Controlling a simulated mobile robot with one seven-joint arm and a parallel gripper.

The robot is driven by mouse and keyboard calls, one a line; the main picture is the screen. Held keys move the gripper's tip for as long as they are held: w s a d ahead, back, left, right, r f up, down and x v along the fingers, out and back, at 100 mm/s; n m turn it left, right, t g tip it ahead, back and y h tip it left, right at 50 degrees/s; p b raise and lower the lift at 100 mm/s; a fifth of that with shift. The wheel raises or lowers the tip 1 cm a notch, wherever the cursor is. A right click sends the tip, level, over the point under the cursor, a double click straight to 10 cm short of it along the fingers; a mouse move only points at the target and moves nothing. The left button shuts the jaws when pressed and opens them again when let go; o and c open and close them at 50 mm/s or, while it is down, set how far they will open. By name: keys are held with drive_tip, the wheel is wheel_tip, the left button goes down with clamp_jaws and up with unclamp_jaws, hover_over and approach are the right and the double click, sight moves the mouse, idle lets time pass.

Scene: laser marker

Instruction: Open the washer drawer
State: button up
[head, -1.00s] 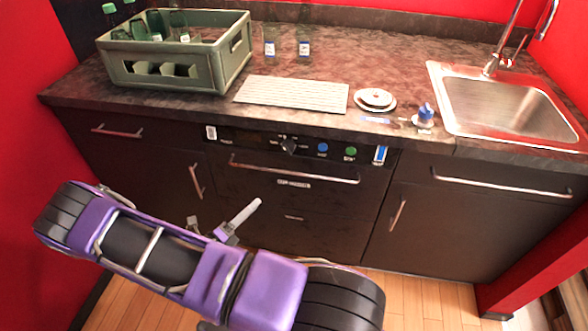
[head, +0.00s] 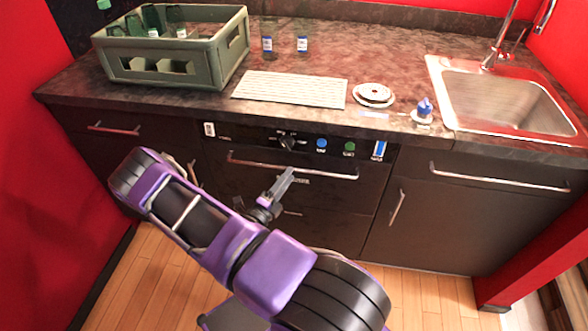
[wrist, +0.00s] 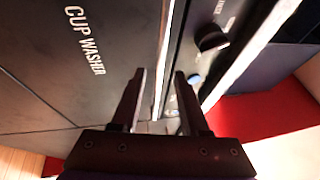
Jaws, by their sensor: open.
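The washer drawer (head: 235,180) is the dark front in the middle of the counter, with a long metal bar handle (head: 330,174) along its top. It looks shut in the head view. In the wrist view its front (wrist: 60,75) bears the words "CUP WASHER", and the handle (wrist: 166,50) is a thin bright bar. My gripper (head: 284,180) is open, with its tips at the middle of the handle. In the wrist view my gripper (wrist: 160,85) has a finger to each side of the bar. I cannot tell whether the fingers touch it.
Above the drawer is a control panel with a knob (head: 288,143) and buttons. A green crate (head: 170,75) of bottles, a ribbed white mat (head: 290,89) and a sink (head: 500,100) are on the counter. Cabinets with handles flank the drawer. The wooden floor (head: 430,300) in front is clear.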

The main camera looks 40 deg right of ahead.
drive_tip(key=shift+x, duration=2)
clamp_jaws()
